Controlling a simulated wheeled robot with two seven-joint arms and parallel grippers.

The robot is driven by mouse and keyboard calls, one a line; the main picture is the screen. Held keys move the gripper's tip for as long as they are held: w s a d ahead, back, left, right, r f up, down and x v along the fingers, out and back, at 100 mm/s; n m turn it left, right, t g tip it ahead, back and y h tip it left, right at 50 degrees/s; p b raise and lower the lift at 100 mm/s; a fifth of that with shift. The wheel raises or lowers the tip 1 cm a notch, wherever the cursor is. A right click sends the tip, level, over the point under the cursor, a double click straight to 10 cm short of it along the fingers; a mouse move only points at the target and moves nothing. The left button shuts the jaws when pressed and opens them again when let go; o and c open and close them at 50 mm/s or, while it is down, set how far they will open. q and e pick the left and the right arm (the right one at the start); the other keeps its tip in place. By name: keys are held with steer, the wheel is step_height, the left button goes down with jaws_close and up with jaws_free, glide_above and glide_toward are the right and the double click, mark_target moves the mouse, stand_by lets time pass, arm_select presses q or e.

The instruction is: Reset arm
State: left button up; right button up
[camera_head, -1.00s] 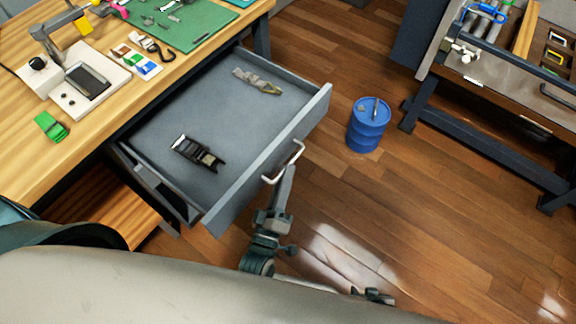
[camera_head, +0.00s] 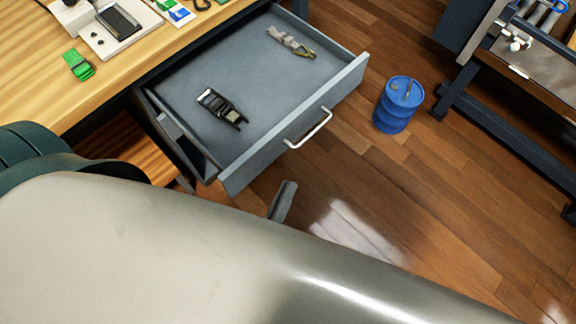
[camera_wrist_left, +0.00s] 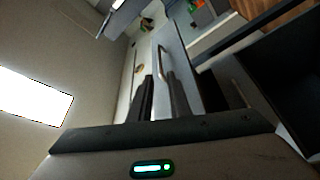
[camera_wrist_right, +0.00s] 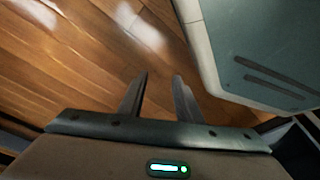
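My left gripper (camera_head: 283,201) shows as a grey finger below the drawer front in the head view, with the rest hidden behind my pale arm. In the left wrist view its two fingers (camera_wrist_left: 158,85) are a little apart with nothing between them. The drawer handle (camera_head: 309,129) is apart from the gripper, and it also shows ahead of the fingers in the left wrist view (camera_wrist_left: 161,62). My right gripper (camera_wrist_right: 157,92) is open and empty above the wooden floor in the right wrist view. It is not seen in the head view.
A blue drum (camera_head: 398,105) stands on the floor right of the drawer.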

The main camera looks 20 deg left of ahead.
stand_by(0.5)
